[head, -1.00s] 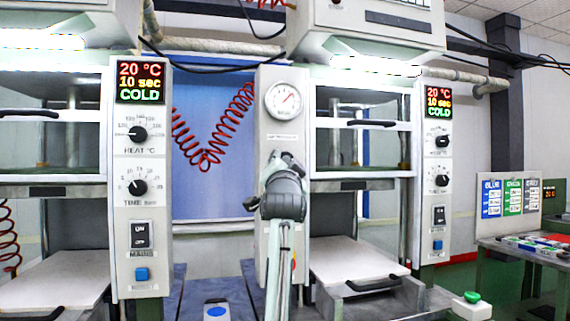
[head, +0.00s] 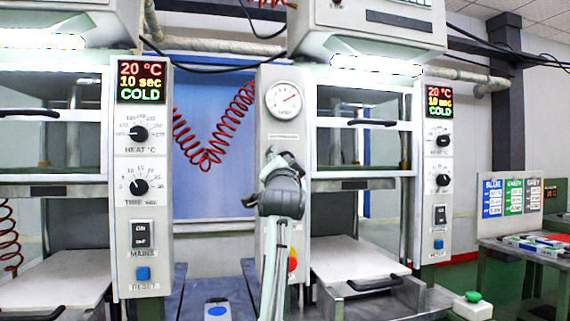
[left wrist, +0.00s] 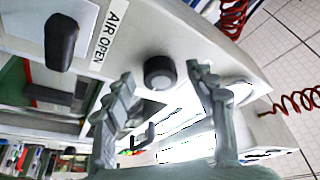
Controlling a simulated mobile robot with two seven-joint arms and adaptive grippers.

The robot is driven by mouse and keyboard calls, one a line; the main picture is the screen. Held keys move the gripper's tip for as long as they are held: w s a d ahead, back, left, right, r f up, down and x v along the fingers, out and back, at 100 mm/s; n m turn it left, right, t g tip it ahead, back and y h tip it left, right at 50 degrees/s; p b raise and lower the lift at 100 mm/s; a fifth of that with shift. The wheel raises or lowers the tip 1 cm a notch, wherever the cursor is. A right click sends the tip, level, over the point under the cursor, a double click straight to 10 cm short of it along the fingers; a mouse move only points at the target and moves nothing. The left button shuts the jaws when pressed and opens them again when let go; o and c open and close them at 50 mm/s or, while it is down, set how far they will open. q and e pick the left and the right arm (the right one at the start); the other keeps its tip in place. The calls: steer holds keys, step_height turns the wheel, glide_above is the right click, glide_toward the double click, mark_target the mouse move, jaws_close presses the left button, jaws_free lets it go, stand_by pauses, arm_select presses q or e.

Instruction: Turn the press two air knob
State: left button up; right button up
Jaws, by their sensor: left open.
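The air knob (left wrist: 159,72) is a dark round knob on the pale panel in the left wrist view, beside a label reading "AIR OPEN". In the head view it is hidden behind my left gripper (head: 280,162), which is in front of the press two column (head: 268,135) below the round gauge (head: 284,99). My left gripper is open; in the left wrist view its two fingers stand on either side of the knob with visible gaps. I cannot tell whether the fingertips reach around it. My right gripper is not in view.
Press two's lower plate (head: 352,262) and its handle (head: 374,284) are right of my arm. A control panel with heat and time knobs (head: 139,187) stands left. A red coiled hose (head: 207,158) hangs behind.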

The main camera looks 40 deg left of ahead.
arm_select(q)
steer(key=v, duration=1.2)
stand_by(0.4)
